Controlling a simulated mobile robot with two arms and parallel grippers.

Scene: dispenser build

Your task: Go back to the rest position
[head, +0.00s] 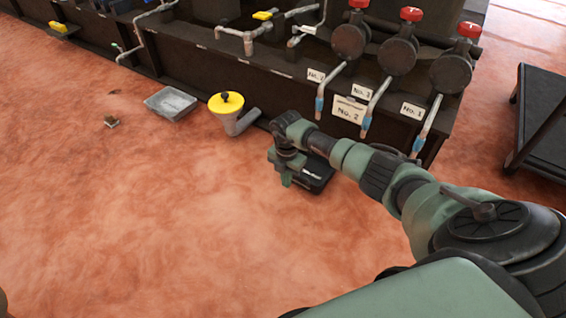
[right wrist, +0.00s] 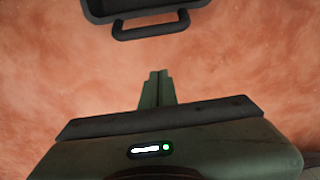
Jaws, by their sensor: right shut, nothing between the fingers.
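My right gripper (head: 284,181) hangs over the reddish floor in front of the dark bench, at the end of my green and black right arm. In the right wrist view its green fingers (right wrist: 157,77) are together, with nothing between them. A black tray or case (head: 318,176) lies on the floor just beside and partly behind the gripper. In the right wrist view its edge and handle (right wrist: 150,31) show at the top, apart from the fingertips. My left gripper is not in view.
The dark bench (head: 220,55) carries pipes and red-topped valves (head: 398,55) with number labels. A yellow-topped funnel (head: 226,104) and a grey tray (head: 170,103) stand along its foot. A dark cart (head: 541,135) is at the right.

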